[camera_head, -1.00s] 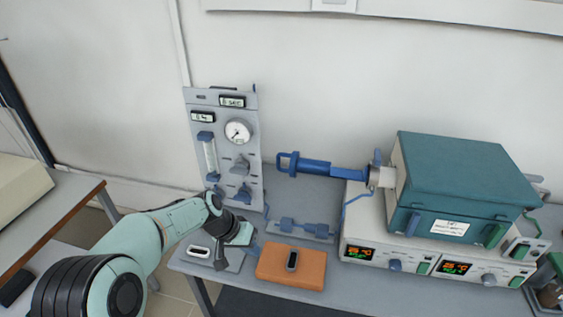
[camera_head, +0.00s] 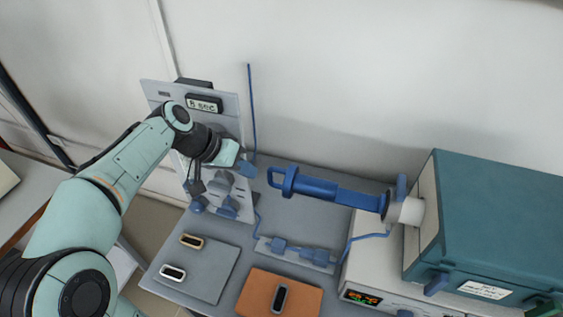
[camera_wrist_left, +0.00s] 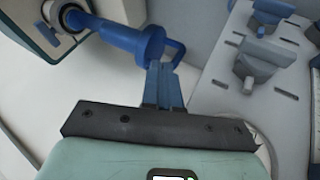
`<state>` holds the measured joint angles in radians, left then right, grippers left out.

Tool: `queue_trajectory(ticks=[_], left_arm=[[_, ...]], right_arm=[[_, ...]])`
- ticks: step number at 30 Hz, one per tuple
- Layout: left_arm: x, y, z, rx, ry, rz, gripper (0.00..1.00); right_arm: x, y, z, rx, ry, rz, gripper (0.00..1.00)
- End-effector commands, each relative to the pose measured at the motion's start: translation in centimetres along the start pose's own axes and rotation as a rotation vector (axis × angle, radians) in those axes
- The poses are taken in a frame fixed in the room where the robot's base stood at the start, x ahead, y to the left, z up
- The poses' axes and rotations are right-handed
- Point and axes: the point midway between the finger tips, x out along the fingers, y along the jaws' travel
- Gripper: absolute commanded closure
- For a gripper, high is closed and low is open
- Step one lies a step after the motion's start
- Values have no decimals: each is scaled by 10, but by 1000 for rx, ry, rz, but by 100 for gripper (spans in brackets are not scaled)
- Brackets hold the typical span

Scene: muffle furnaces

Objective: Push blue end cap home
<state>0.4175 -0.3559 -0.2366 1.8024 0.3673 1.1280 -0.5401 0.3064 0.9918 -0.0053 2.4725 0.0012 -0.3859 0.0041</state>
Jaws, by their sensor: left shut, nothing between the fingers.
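The blue end cap (camera_head: 322,189) has a looped handle at its left end. Its right end meets the pale tube mouth (camera_head: 408,211) on the side of the teal furnace (camera_head: 498,225). My left gripper (camera_head: 249,168) is shut and empty, a short way left of the handle and in front of the grey panel. In the left wrist view, the shut blue fingers (camera_wrist_left: 163,84) point toward the cap (camera_wrist_left: 128,38), close to its handle end in the picture; I cannot tell whether they touch. My right gripper is not in view.
The grey gauge panel (camera_head: 155,96) stands behind my left arm. An orange block (camera_head: 254,296) and a grey plate (camera_head: 213,275) lie on the bench. Blue tubing fittings (camera_head: 297,252) sit below the cap. The wall is behind.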

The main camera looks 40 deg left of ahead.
Motion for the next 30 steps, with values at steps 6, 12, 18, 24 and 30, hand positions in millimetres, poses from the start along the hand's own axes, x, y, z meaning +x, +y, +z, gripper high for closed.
queue_trajectory(ticks=[6,12,18,24,30], left_arm=[[10,0,1,-1,-4,1,100],[44,0,1,-2,-7,2,100],[79,0,1,-2,-4,1,100],[98,0,1,0,-2,0,100],[101,0,0,0,0,0,100]], right_arm=[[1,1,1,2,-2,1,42],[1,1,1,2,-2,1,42],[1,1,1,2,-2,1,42],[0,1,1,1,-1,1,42],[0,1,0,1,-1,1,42]])
